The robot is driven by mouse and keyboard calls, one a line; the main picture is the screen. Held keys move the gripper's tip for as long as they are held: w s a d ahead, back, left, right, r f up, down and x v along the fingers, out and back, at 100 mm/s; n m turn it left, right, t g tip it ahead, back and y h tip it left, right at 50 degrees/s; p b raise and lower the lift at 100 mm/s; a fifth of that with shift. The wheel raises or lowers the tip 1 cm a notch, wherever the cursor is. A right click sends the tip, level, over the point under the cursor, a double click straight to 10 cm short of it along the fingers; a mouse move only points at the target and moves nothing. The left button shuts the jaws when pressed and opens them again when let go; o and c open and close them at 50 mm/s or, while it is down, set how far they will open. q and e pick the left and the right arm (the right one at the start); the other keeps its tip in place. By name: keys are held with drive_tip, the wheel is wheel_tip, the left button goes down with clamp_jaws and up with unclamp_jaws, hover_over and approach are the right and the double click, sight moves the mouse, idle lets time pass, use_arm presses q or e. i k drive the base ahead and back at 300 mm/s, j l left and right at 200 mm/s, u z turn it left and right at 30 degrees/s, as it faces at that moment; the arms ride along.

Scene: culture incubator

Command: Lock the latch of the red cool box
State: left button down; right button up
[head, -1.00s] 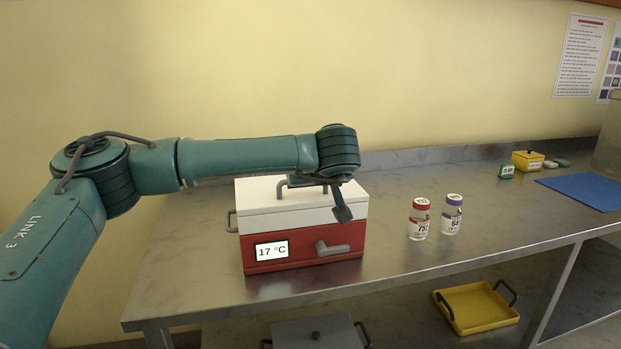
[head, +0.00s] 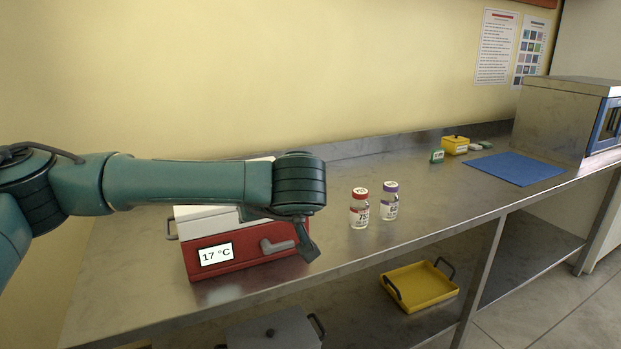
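The red cool box (head: 232,266) stands on the steel bench, with a red body, a white lid (head: 208,222) and a display reading 17 °C on its front. Its grey latch (head: 277,246) is on the right of the front face, its lever lying roughly level and pointing right. My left arm crosses in front of the lid and hides much of it. My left gripper (head: 308,245) hangs pointing down just right of the latch lever's end; only one finger shows clearly, and I cannot tell whether it touches the box. My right gripper is not in view.
A red-capped vial (head: 359,209) and a purple-capped vial (head: 390,203) stand right of the box. Farther right are a small yellow box (head: 455,145), a blue mat (head: 515,169) and a steel cabinet (head: 560,120). A yellow tray (head: 420,287) lies on the lower shelf.

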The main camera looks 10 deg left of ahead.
sight(268, 248)
drive_tip(key=k+l, duration=0.8)
